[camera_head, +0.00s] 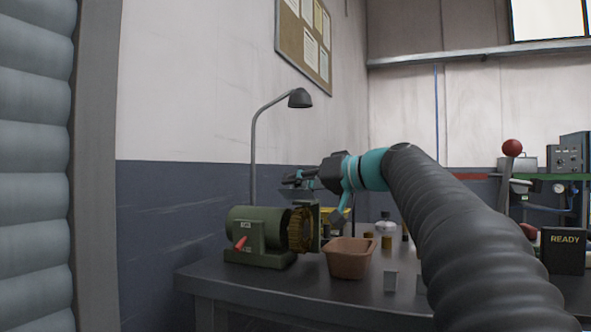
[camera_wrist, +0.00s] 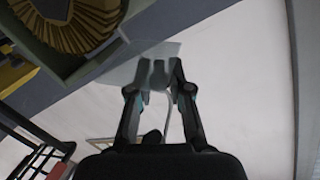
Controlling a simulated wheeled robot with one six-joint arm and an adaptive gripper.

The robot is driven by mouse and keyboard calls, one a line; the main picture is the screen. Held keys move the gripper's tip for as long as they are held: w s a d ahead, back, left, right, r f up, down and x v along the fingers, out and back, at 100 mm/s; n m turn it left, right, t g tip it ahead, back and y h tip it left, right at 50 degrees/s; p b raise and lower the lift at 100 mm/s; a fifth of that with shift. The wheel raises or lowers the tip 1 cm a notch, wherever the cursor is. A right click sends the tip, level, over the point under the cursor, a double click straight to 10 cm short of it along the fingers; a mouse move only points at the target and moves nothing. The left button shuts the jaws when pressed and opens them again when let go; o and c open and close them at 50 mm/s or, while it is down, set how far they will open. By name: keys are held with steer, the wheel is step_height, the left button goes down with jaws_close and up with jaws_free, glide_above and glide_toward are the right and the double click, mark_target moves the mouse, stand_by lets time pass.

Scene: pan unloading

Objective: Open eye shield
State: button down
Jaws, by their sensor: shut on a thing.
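A green bench grinder (camera_head: 250,232) with a red lever stands at the left end of the bench. Its golden wire wheel (camera_head: 301,230) faces right and also shows at the upper left of the wrist view (camera_wrist: 75,28). The eye shield (camera_wrist: 122,68) is a clear, pale plate beside the wheel's housing in the wrist view. In the head view it shows faintly above the wheel (camera_head: 297,194). My gripper (camera_wrist: 160,75) is shut on the shield's edge. In the head view my gripper (camera_head: 292,182) reaches in from the right, above the wheel.
A brown bin (camera_head: 348,262) stands right of the grinder, with small jars and blocks behind and beside it. A desk lamp (camera_head: 299,98) arches above. A black READY sign (camera_head: 564,250) stands at the right. Wall lies close behind the grinder.

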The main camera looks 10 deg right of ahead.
steer(key=shift+w+d+r+m+g+p, duration=0.25)
steer(key=shift+r+m+p, duration=0.25)
steer(key=shift+m+p, duration=0.45)
steer(key=m+p, duration=0.1)
steer(key=w+m+g+p, duration=0.1)
steer(key=shift+d+p, duration=0.3)
steer(key=shift+w+d+f+m+g+p, duration=0.15)
steer(key=shift+w+m+g+p, duration=0.05)
steer(key=shift+m, duration=0.35)
steer(key=shift+w+d+f+m+g+p, duration=0.1)
steer(key=shift+w+d+m+g+p, duration=0.1)
steer(key=shift+m, duration=0.3)
steer(key=shift+w+d+f+m+g+y, duration=0.15)
steer(key=shift+w+m+g+y, duration=0.1)
steer(key=shift+m, duration=0.35)
steer(key=shift+w+d+f+m+g+y, duration=0.1)
steer(key=shift+w+m+g+y, duration=0.15)
steer(key=shift+m, duration=0.35)
steer(key=c, duration=1.1)
jaws_free()
steer(key=shift+o, duration=0.2)
